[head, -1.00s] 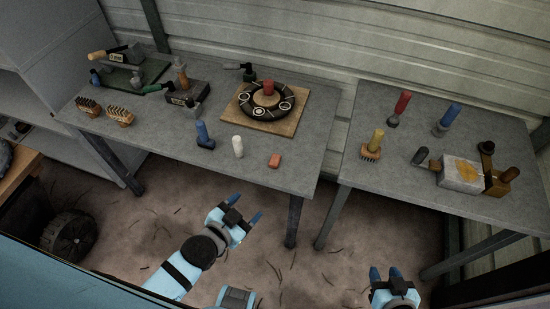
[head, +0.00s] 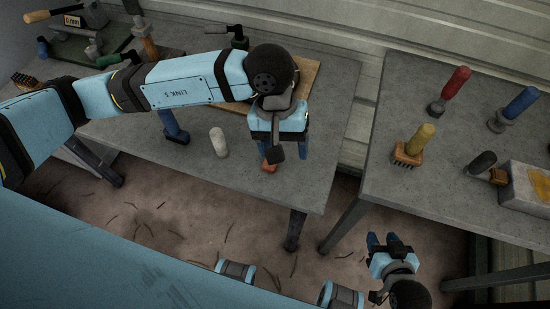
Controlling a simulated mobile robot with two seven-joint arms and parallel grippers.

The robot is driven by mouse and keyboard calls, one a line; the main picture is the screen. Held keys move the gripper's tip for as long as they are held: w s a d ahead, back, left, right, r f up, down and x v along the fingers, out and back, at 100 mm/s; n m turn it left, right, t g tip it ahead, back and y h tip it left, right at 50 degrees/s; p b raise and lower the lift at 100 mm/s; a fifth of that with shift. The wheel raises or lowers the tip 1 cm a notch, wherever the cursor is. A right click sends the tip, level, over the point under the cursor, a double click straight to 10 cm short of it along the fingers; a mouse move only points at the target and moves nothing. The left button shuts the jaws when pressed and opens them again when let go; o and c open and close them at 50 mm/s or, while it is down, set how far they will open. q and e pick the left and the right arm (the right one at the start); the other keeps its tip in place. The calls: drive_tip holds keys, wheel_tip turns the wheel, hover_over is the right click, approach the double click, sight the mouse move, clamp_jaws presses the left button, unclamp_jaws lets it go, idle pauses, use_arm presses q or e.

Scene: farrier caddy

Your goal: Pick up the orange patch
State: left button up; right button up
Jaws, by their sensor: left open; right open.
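The orange patch (head: 269,167) is a small orange block lying near the front edge of the left table. Only its lower part shows, as my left gripper covers the rest. My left gripper (head: 282,153) is open and points down over the patch. I cannot tell how far above it the fingertips are, or whether they touch it. My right gripper (head: 383,239) is open and empty, low in front of the right table.
A white peg-like piece (head: 219,142) and a blue-handled tool (head: 173,127) stand left of the patch on the left table (head: 323,150). A yellow-handled brush (head: 415,146) and other tools stand on the right table (head: 390,185). A gap separates the tables.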

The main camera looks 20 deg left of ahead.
use_arm(q)
drive_tip(key=w+a+f+m+t+y, duration=0.1)
drive_tip(key=w+a+t+y, duration=0.1)
drive_tip(key=w+a+y, duration=0.15)
drive_tip(key=shift+h, duration=0.45)
drive_tip(key=f, duration=0.7)
drive_tip(key=shift+w+a+b, duration=0.25)
drive_tip(key=shift+a+b, duration=0.1)
drive_tip(key=shift+w+f, duration=0.1)
drive_tip(key=shift+f, duration=2.95)
drive_tip(key=c, duration=1.2)
drive_tip(key=shift+r, duration=0.1)
wheel_tip(320, 180, up, 20)
